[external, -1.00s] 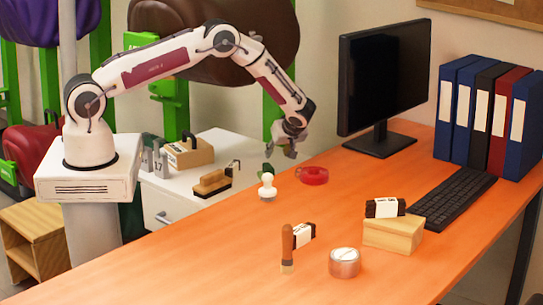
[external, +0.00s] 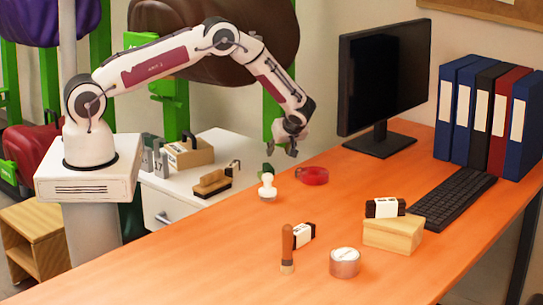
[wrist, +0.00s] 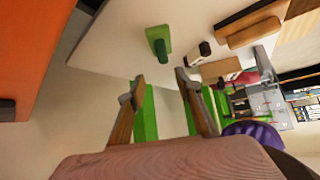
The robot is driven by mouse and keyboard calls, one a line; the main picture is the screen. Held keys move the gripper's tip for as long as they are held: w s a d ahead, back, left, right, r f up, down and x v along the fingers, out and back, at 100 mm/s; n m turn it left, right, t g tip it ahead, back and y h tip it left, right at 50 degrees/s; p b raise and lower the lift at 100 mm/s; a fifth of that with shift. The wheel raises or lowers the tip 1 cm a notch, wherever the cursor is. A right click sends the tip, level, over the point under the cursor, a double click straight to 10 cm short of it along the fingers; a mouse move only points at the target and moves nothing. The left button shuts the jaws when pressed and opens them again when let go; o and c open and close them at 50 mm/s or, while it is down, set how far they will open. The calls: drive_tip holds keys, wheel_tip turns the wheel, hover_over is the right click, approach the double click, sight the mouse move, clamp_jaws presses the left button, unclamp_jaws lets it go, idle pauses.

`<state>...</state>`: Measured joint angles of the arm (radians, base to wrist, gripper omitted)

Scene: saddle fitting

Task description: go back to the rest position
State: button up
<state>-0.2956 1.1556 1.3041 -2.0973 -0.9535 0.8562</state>
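My gripper (external: 285,148) hangs in the air above the far left edge of the orange table (external: 210,250), near the white side cabinet. It points downward, and my arm is bent in an arch from its base at left. In the wrist view the two fingers (wrist: 157,88) are spread apart with nothing between them. A pinkish wood-textured shape fills the bottom of that view; I cannot tell what it is.
Below my gripper stand a white knobbed object (external: 267,187) and a red tape roll (external: 313,176). The monitor (external: 384,85) is to the right. A wooden box (external: 393,235), a metal tin (external: 344,262) and a wooden-handled tool (external: 287,247) stand nearer. The cabinet top (wrist: 115,50) holds several items.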

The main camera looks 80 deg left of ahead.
drive_tip(key=w+d+r+t, duration=0.2)
drive_tip(key=w+r+t, duration=0.15)
drive_tip(key=r, duration=0.35)
drive_tip(key=w+d+r+m+t+h, duration=0.1)
drive_tip(key=w+r+t, duration=0.1)
drive_tip(key=w+r, duration=0.3)
drive_tip(key=w+d+r+t, duration=0.2)
drive_tip(key=r+t, duration=0.1)
drive_tip(key=r, duration=0.5)
drive_tip(key=s+d+r+m+t+h, duration=0.2)
drive_tip(key=s+d+r+m+h, duration=0.1)
drive_tip(key=d+r, duration=0.6)
drive_tip(key=s+d+r+m+t+h, duration=0.2)
drive_tip(key=s+d+r+m+h, duration=0.3)
drive_tip(key=d, duration=0.6)
drive_tip(key=s+d+r+m+g+h, duration=0.1)
drive_tip(key=s+d+r+m, duration=0.2)
drive_tip(key=s+d, duration=0.35)
drive_tip(key=s+d+r+m+g, duration=0.1)
drive_tip(key=s+d+r+m, duration=0.2)
drive_tip(key=s+d, duration=0.3)
drive_tip(key=s+f+m+g, duration=0.1)
drive_tip(key=s+f+m, duration=0.1)
drive_tip(key=s, duration=0.9)
drive_tip(key=s+a+f+m+g+y, duration=0.1)
drive_tip(key=s+m, duration=0.3)
drive_tip(key=s, duration=0.7)
drive_tip(key=shift+s+f+g, duration=0.25)
drive_tip(key=shift+f+g, duration=0.2)
drive_tip(key=shift+f, duration=0.15)
